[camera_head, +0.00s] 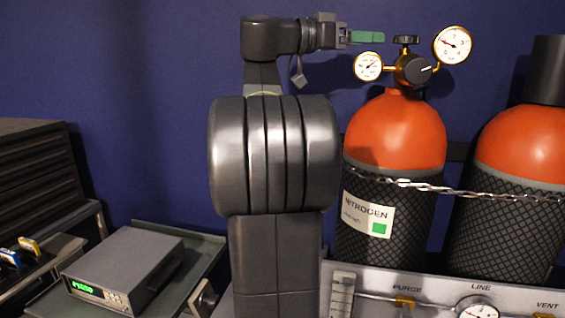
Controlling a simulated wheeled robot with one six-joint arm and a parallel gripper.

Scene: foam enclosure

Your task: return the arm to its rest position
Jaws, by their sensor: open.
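My arm rises in the middle of the head view, with its dark grey shoulder low and its upper links folded above. My gripper (367,37) is at the top, pointing right, with green fingers. It looks empty, and the fingers overlap from this side so the gap between them is hard to see. It is close to the left gauge of the gas regulator in the picture; I cannot tell the depth between them.
An orange-topped nitrogen cylinder (395,135) with regulator gauges (453,45) stands right of my arm, held by a chain (460,190). A second cylinder (525,145) is farther right. A valve panel (440,296) is below. A grey instrument (125,268) sits on a shelf at left.

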